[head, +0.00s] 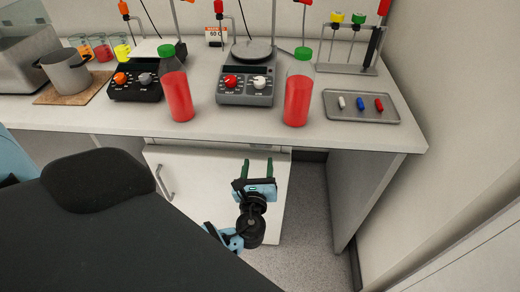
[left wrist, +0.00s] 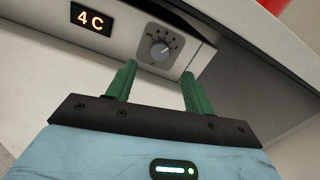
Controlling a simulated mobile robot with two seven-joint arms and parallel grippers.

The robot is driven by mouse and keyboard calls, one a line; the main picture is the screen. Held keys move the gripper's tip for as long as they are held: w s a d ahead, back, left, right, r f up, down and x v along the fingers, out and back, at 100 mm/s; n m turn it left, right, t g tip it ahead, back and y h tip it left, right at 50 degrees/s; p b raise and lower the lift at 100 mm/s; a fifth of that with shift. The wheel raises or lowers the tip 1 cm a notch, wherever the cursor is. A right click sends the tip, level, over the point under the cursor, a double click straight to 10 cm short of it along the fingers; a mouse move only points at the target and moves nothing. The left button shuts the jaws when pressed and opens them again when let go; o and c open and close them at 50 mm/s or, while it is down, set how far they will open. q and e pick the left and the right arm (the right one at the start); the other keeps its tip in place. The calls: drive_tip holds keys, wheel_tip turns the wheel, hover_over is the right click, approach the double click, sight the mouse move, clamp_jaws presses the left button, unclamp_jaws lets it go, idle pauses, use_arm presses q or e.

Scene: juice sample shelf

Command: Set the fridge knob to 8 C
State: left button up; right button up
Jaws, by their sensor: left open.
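The fridge knob (left wrist: 160,50) is a dark round dial with a light pointer on a grey plate with marks around it, in the left wrist view. The fridge display (left wrist: 91,19) to its left reads 4 C in orange. My left gripper (left wrist: 159,71) is open, with its green fingers apart. The knob shows between and beyond the fingertips; they do not appear to touch it. In the head view, my left gripper (head: 258,162) is below the counter's front edge, before the white fridge (head: 208,185). The knob is hidden there. My right gripper is not in view.
The counter (head: 340,140) overhangs the fridge. Red bottles (head: 178,95) (head: 297,100) stand near its front edge, with a hotplate (head: 245,90) between them. A metal tray (head: 362,112) is at right. The fridge door has a handle (head: 164,183). Floor (head: 305,205) shows free on the right.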

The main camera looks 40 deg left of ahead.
use_arm(q)
drive_tip(key=x, duration=0.7)
drive_tip(key=shift+s, duration=0.1)
drive_tip(key=c, duration=1)
drive_tip(key=shift+o, duration=0.2)
